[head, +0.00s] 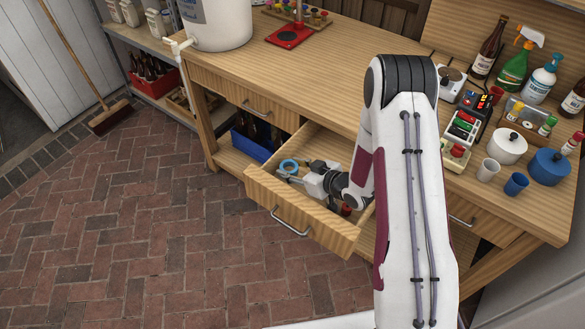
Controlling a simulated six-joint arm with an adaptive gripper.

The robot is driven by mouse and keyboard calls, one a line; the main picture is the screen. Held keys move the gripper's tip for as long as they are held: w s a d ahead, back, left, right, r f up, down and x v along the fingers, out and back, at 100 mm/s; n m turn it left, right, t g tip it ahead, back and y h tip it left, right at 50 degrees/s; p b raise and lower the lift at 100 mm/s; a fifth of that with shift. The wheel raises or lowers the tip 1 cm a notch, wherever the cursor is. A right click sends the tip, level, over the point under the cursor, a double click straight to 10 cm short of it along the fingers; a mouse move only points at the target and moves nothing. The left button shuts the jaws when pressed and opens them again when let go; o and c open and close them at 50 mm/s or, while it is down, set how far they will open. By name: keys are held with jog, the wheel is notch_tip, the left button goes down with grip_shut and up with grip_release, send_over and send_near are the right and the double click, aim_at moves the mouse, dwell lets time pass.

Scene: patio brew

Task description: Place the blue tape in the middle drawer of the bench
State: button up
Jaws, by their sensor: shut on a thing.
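The blue tape (288,166) is a light blue ring seen in the head view, at the left end of the open middle drawer (285,205). My gripper (291,174) reaches over the drawer from the right and is shut on the tape. The tape appears within the drawer's outline, near its left inner side. I cannot tell whether it touches the drawer floor. My gripper's fingertips are small and partly hidden by the gripper body.
The drawer juts out below the bench top (330,65). A red item (346,210) shows at its right end. A blue crate of bottles (255,140) stands on the shelf behind it. Bottles, pots and cups crowd the bench's right side. The brick floor in front is clear.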

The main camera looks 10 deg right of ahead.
jog(key=shift+f, duration=0.55)
jog(key=shift+s+f, duration=0.15)
jog(key=shift+f, duration=0.1)
jog(key=o, duration=1)
jog(key=shift+s, duration=0.1)
jog(key=shift+r, duration=0.6)
jog(key=v, duration=0.3)
jog(key=r+v, duration=0.1)
jog(key=v, duration=0.1)
jog(key=shift+w, duration=0.25)
notch_tip(320, 180, up, 6)
jog(key=shift+r, duration=0.25)
